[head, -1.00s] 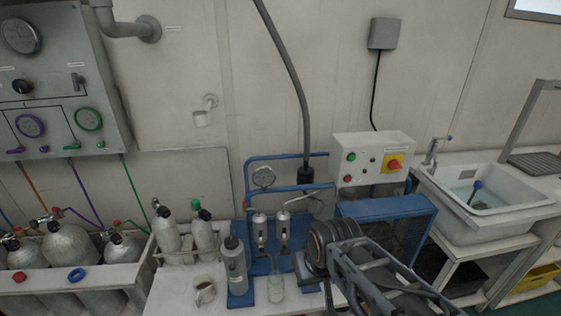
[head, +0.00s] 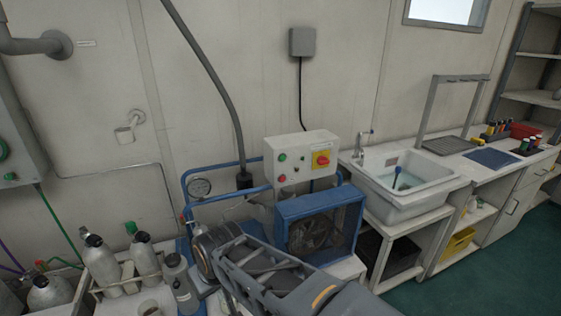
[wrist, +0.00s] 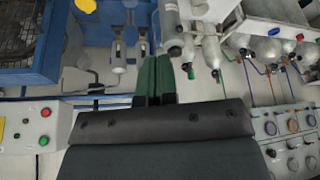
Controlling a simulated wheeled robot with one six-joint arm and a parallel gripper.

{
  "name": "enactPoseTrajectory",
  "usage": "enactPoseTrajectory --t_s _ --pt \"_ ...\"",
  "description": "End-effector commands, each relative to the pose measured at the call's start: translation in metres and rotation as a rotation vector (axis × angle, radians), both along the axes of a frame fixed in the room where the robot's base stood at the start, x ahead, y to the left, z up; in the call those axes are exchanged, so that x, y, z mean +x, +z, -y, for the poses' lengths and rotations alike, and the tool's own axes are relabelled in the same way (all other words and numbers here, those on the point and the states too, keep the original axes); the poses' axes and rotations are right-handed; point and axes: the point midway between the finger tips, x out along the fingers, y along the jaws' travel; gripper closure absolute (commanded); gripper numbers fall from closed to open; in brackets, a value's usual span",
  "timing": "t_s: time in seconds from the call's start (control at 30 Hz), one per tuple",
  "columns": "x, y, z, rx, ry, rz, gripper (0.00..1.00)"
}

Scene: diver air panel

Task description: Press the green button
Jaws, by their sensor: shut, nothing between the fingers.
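The green button (head: 282,157) is at the upper left on the front of a white control box (head: 318,148), with a red button (head: 282,178) below it. In the wrist view, where the scene appears upside down, the green button (wrist: 43,140) is at the lower left, near the red button (wrist: 46,112). My gripper (wrist: 158,62) is shut and empty, its dark green fingers pointing up the picture. It is well apart from the green button. In the head view my arm hides the fingers.
A blue-framed compressor fan (head: 320,225) stands below the box, and blue pipe rails with a gauge (head: 199,187) are to its left. Gas cylinders (head: 100,262) stand at the lower left. A sink (head: 408,180) is to the right.

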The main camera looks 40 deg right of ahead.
Motion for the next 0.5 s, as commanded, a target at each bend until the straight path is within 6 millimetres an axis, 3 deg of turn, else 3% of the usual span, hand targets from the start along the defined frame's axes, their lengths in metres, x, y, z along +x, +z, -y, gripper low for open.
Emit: enactPoseTrajectory --t_s 0.17,0.3,0.4,0.5 --pt "0.073 -0.005 0.044 0.010 -0.159 0.295 1.00" --pt "0.131 0.007 0.114 -0.041 -0.340 0.626 1.00" --pt "0.155 0.022 0.171 -0.104 -0.457 0.862 1.00" --pt "0.159 0.037 0.229 -0.209 -0.578 1.074 1.00"
